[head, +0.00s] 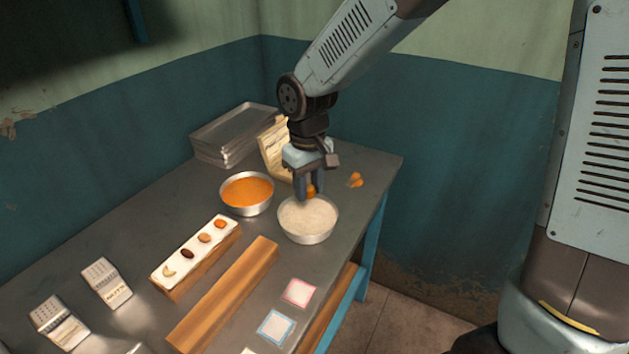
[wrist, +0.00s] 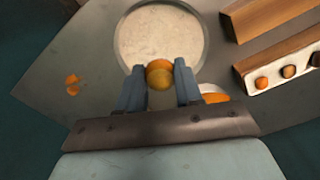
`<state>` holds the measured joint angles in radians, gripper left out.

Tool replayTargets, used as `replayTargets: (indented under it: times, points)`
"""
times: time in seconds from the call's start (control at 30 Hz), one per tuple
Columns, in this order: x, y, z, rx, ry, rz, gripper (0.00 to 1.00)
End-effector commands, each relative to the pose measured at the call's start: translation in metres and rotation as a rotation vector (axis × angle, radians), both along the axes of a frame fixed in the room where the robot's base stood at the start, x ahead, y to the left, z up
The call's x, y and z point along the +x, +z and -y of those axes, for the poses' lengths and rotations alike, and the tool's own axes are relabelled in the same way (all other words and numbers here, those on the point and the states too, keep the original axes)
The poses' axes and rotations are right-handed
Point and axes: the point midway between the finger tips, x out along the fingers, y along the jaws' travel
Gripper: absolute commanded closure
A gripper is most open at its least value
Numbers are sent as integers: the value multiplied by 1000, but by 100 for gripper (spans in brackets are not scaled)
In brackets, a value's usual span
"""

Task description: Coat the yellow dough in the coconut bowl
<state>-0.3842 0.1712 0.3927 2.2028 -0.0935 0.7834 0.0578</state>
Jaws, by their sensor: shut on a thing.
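My gripper (head: 311,189) is shut on the yellow dough (head: 311,190), a small orange-yellow ball. It holds the ball over the back part of the coconut bowl (head: 308,237), a round metal bowl full of pale white flakes. In the wrist view the dough (wrist: 160,74) sits between the two fingers at the near rim of the coconut bowl (wrist: 160,33). I cannot tell whether the ball touches the flakes.
A metal bowl of orange content (head: 246,191) stands left of the coconut bowl. A white-topped wooden block (head: 196,252) holds several small nuts. A wooden bar (head: 224,293) lies in front. Small orange pieces (head: 355,180) lie at the right. Stacked trays (head: 232,135) stand behind.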

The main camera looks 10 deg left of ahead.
Motion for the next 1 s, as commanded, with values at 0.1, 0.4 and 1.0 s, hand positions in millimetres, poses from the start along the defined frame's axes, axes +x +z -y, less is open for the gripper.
replayTargets:
  times: [0.1, 0.4, 1.0]
  points:
    - [-2, -8, -2, -1, 5, -3, 94]
    - [-3, -28, -3, -1, 8, -2, 94]
    - [-3, -66, -3, -1, 6, -3, 94]
